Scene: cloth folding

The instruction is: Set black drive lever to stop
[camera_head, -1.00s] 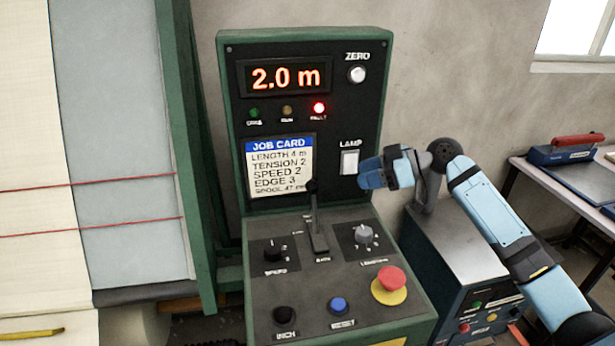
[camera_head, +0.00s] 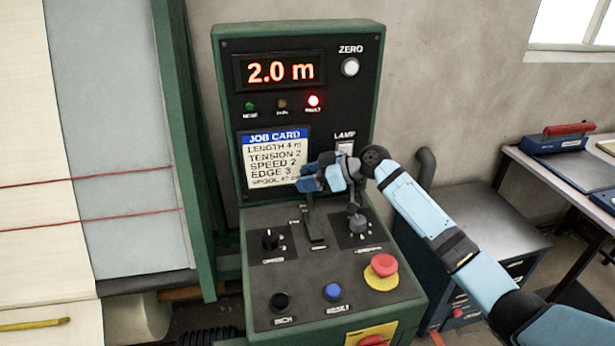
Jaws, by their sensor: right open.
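The black drive lever (camera_head: 312,228) stands upright in its slot in the middle of the sloped control panel (camera_head: 290,270). Its upper part is hidden behind my right gripper (camera_head: 308,182). My right gripper is open at the lever's top, in front of the lower right of the job card (camera_head: 274,158). I cannot tell whether the fingers touch the lever. The display (camera_head: 280,71) reads 2.0 m, and the red fault lamp (camera_head: 313,101) is lit. My left gripper is not in view.
Knobs flank the lever: a black one (camera_head: 270,239) on the left and a grey one (camera_head: 357,223) on the right. A red emergency button (camera_head: 384,264), a blue button (camera_head: 332,292) and a black button (camera_head: 281,301) sit lower on the panel. A workbench (camera_head: 560,180) stands at right.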

